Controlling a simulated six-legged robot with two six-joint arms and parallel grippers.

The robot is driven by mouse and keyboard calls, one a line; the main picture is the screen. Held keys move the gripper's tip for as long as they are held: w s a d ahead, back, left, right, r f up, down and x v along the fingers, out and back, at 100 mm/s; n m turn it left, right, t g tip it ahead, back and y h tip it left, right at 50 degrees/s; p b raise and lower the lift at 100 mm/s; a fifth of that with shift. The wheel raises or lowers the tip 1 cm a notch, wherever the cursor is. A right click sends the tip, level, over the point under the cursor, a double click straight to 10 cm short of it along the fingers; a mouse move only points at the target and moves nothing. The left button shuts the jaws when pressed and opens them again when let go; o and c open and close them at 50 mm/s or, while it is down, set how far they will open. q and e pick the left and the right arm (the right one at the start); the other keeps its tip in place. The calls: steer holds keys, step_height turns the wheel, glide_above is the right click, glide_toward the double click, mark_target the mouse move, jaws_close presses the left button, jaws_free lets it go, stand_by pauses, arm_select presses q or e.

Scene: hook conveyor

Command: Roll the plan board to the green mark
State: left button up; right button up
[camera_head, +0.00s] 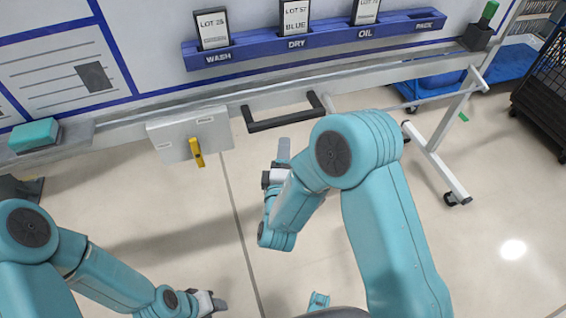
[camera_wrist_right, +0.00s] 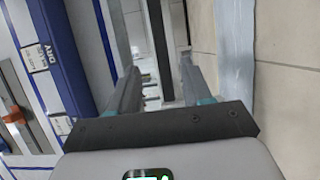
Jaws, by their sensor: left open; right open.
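The plan board (camera_head: 60,62), white with blue lines, stands on a wheeled frame across the top of the head view. A black handle (camera_head: 285,120) sticks out from its lower rail. My right gripper (camera_head: 283,152) is open, just below and apart from the handle in the picture. In the right wrist view the right gripper's fingers (camera_wrist_right: 160,75) are spread; a dark upright bar (camera_wrist_right: 160,45) shows between them, and I cannot tell its distance. My left gripper (camera_head: 214,302) is open at the bottom, away from the board. A small green patch (camera_head: 463,117) shows by the frame's right leg.
A plate with a yellow lever (camera_head: 196,152) hangs left of the handle. A blue rail (camera_head: 315,40) holds lot cards. A teal block (camera_head: 34,135) sits on the left ledge. A black crate (camera_head: 545,90) stands far right. The floor in front is clear.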

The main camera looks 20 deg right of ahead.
steer(key=v, duration=0.4)
stand_by(0.4)
steer(key=d+f+m+g+h, duration=0.1)
steer(key=d+f+m+g, duration=0.15)
steer(key=d+f, duration=0.6)
steer(key=s+a+f+m+g+y, duration=0.4)
steer(key=s+f+m+g+y, duration=0.35)
steer(key=s+f, duration=0.45)
steer(key=s+a+f+m+g+y, duration=0.35)
steer(key=s+a+m+g, duration=0.2)
steer(key=s, duration=0.35)
step_height(320, 180, up, 20)
steer(key=p, duration=1.9)
steer(key=shift+s+r+g+p, duration=0.25)
steer(key=shift+g+p, duration=0.1)
steer(key=shift+g, duration=0.1)
